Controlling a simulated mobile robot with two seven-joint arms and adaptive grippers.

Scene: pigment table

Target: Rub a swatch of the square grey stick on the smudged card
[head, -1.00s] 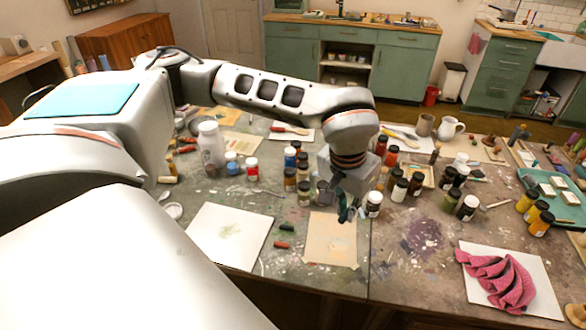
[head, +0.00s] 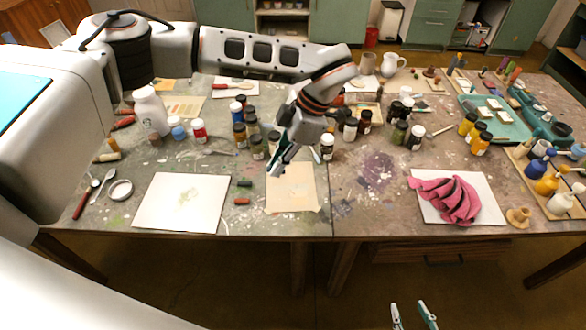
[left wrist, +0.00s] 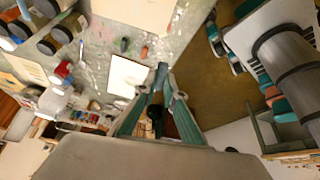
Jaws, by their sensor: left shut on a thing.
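My left gripper (head: 280,168) is shut on a dark, narrow stick (left wrist: 159,88), which looks like the square grey stick; its sides are partly hidden by the fingers. It hangs over the far left part of the beige card (head: 297,195). The white card (head: 180,215) with a faint greenish smudge lies to the left, flat near the table's front edge; it also shows in the left wrist view (left wrist: 127,78), beyond the fingertips. The stick looks apart from both cards. My right gripper (head: 412,316) is open and empty at the bottom, in front of the table.
A green stick (head: 244,183) and a red stick (head: 242,201) lie between the two cards. Several paint jars stand just behind the gripper, including a white-labelled one (head: 327,147). A pink cloth (head: 452,200) lies on another white sheet at right.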

